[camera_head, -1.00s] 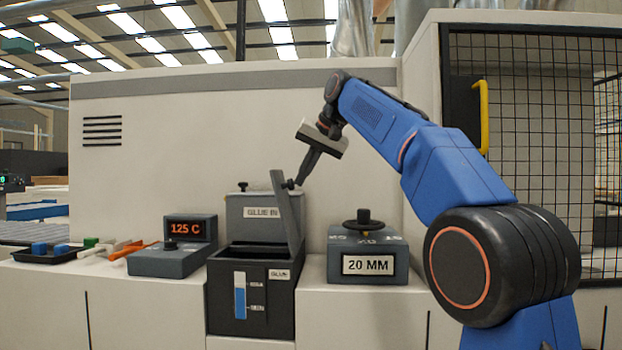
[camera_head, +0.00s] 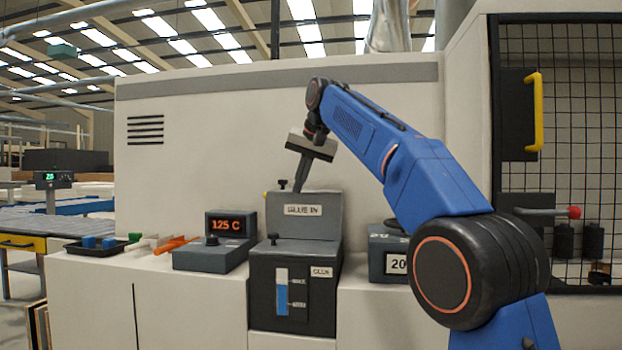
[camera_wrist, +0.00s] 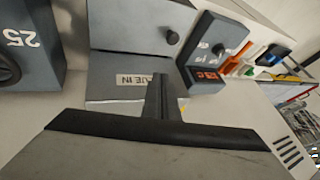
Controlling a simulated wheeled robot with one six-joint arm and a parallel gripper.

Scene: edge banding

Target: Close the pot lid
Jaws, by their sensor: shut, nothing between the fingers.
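The glue pot (camera_head: 318,292) is a black box with a GLUE label and a blue level gauge, at the centre of the head view. Its grey lid (camera_head: 305,247) lies down flat over the pot's top, with a small dark knob at its front left. The lid also shows as a grey panel with a round knob in the wrist view (camera_wrist: 130,25). My gripper (camera_head: 299,187) is shut and empty. It points down in front of the upper part of the grey GLUE IN box (camera_head: 325,222), behind the lid and apart from its knob. The pot's inside is hidden.
A grey 125 C display unit (camera_head: 212,256) stands left of the pot, with orange and white tools and a black tray (camera_head: 95,248) further left. A mesh door with a yellow handle (camera_head: 535,110) is far right.

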